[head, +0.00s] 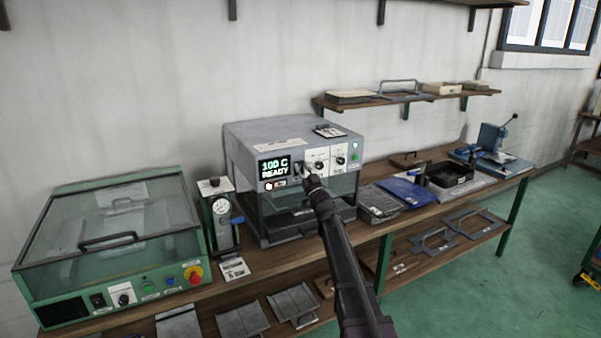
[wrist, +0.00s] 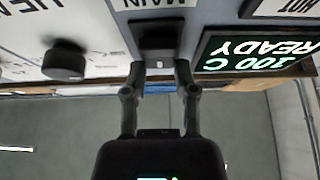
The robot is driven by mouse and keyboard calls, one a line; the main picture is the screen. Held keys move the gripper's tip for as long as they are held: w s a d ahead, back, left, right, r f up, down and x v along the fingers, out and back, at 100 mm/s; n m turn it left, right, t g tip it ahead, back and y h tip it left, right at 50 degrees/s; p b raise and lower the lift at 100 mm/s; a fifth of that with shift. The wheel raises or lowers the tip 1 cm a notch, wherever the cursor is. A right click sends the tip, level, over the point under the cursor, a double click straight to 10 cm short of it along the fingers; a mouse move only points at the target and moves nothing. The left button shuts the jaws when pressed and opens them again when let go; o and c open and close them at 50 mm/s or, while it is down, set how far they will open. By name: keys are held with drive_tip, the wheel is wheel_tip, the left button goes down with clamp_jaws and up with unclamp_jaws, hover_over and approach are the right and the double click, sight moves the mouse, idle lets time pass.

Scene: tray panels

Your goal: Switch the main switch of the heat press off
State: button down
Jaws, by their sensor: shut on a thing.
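The heat press (head: 262,135) is a grey box on the bench in the head view. Its lit display (head: 274,167) reads 100 C READY and also shows upside down in the wrist view (wrist: 258,52). The black main switch (wrist: 157,38) sits beside the display under a label reading MAIN. My gripper (head: 307,176) is at the press front, right of the display. In the wrist view my gripper (wrist: 160,70) has its two fingers at the switch's edge, shut on it. The fingertips partly cover it; its rocker position is not clear.
A dark knob (wrist: 64,60) is beside the switch. A green glass-lidded machine (head: 110,240) and a gauge unit (head: 220,215) stand left. Blue packets (head: 405,191) and a black tray (head: 450,177) lie right. A shelf (head: 400,98) hangs above.

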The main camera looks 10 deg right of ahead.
drive_tip(key=shift+f+t+y+b, duration=0.45)
drive_tip(key=shift+t+b, duration=0.75)
drive_tip(key=shift+b, duration=0.5)
drive_tip(key=shift+r, duration=0.1)
drive_tip(key=shift+t, duration=0.3)
drive_tip(key=shift+r, duration=0.1)
drive_tip(key=shift+c, duration=2)
unclamp_jaws()
drive_tip(key=shift+s, duration=0.1)
drive_tip(key=shift+s, duration=0.1)
